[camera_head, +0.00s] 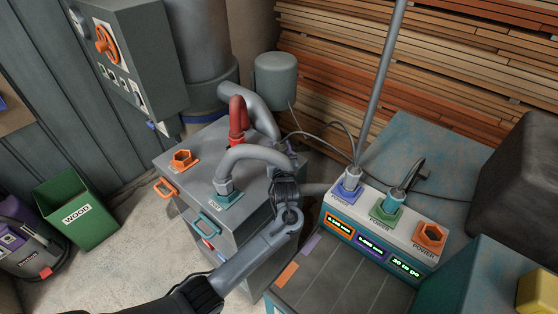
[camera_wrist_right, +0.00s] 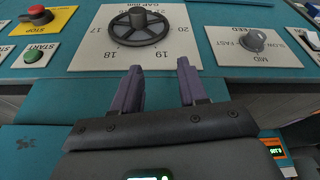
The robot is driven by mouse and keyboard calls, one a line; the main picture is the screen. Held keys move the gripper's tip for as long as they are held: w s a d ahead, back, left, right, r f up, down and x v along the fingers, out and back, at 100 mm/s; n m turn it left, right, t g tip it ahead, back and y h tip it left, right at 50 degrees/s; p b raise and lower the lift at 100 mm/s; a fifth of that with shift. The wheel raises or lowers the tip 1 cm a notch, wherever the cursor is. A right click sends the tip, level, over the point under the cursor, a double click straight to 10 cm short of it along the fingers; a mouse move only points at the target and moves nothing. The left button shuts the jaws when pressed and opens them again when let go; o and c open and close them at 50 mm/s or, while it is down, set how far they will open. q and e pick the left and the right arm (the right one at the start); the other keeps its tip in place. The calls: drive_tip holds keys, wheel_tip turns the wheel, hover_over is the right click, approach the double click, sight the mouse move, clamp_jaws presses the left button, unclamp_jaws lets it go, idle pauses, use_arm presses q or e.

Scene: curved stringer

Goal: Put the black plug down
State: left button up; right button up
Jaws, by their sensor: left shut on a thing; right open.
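My left gripper (camera_head: 284,152) is shut beside the grey hoses above the grey cabinet. A thin dark cable (camera_head: 325,130) runs from the gripper toward the power box. The black plug is in its jaws at the cable's end, but small and mostly hidden by the gripper and hose. The power box (camera_head: 385,216) has blue, green and orange sockets. A plug stands in the blue socket (camera_head: 347,188) and a teal plug (camera_head: 397,199) in the green one. The orange socket (camera_head: 431,234) is empty. My right gripper (camera_wrist_right: 160,78) is open and empty before a control panel.
The grey cabinet (camera_head: 180,202) carries an orange port (camera_head: 182,160), a red hose (camera_head: 237,115) and grey hoses. A teal table (camera_head: 425,150) lies behind the power box. The panel has a handwheel (camera_wrist_right: 141,27), a feed knob (camera_wrist_right: 252,40) and a red stop button (camera_wrist_right: 37,12).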

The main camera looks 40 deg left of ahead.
use_arm(q)
drive_tip(key=shift+f+b, duration=0.5)
drive_tip(key=shift+f, duration=1.55)
drive_tip(key=shift+f, duration=0.15)
drive_tip(key=o, duration=1.1)
drive_tip(key=shift+s+d, duration=0.15)
drive_tip(key=shift+d, duration=0.05)
drive_tip(key=p+v, duration=0.2)
drive_tip(key=v, duration=0.9)
drive_tip(key=shift+s+d, duration=0.1)
drive_tip(key=shift+s, duration=0.1)
